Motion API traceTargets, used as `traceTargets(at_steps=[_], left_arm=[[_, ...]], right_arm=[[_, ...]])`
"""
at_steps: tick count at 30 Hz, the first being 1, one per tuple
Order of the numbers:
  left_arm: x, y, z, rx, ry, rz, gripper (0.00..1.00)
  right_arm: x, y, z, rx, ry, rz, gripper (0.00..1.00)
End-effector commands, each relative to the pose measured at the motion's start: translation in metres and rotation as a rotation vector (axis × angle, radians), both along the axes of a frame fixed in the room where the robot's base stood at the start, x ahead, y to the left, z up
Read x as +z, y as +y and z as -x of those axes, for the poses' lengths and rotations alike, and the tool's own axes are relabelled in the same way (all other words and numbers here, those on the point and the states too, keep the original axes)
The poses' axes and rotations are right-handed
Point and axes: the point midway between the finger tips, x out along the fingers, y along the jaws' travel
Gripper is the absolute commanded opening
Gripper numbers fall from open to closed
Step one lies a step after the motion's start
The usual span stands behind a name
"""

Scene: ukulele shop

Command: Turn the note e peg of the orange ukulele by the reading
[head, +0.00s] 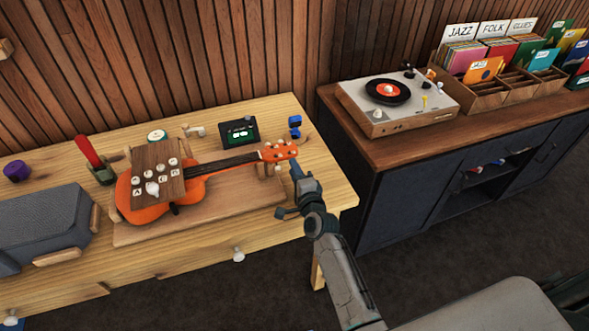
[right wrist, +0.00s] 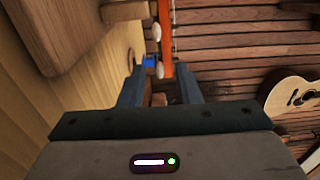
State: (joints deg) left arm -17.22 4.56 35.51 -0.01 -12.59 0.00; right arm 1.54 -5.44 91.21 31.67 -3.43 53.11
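The orange ukulele (head: 192,188) lies on a wooden board (head: 130,235), its neck pointing right. Its headstock (head: 279,151) has pale pegs along its edges. My right gripper (head: 294,180) is beside the near edge of the headstock. In the right wrist view my right gripper (right wrist: 158,78) is open. The orange headstock edge (right wrist: 166,30) and a white peg (right wrist: 160,70) show between or just ahead of its fingers, with no clear contact. A dark tuner with a green display (head: 239,131) stands behind the neck; its reading is too small to read. My left gripper is not in view.
A brown panel with lettered knobs (head: 156,172) covers part of the ukulele body. A blue device (head: 295,126) stands behind the headstock. A grey case (head: 40,225) and a red-handled tool (head: 90,154) are at left. A turntable cabinet (head: 395,175) stands right.

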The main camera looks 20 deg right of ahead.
Motion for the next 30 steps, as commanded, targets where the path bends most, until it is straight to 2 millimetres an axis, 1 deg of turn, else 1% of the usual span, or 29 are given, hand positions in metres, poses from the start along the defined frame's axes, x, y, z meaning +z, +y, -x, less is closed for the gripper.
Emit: traceTargets(at_steps=[3,9,10,14,15,23,30], left_arm=[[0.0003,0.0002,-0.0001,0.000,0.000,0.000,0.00],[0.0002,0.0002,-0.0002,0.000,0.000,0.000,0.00],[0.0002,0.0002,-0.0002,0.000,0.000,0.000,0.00],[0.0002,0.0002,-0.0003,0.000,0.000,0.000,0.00],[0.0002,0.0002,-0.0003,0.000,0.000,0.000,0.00],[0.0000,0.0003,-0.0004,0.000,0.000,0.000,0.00],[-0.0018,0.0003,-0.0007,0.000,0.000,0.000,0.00]], right_arm=[[0.0003,0.0000,-0.0041,0.000,0.000,0.000,0.30],[0.0000,0.0001,-0.0041,0.000,0.000,0.000,0.30],[0.0000,0.0001,-0.0041,0.000,0.000,0.000,0.28],[0.0000,0.0001,-0.0040,0.000,0.000,0.000,0.03],[0.0000,0.0001,-0.0040,0.000,0.000,0.000,0.00],[-0.0002,0.0001,-0.0038,0.000,0.000,0.010,0.00],[-0.0005,0.0002,-0.0038,0.000,-0.003,0.097,0.00]])
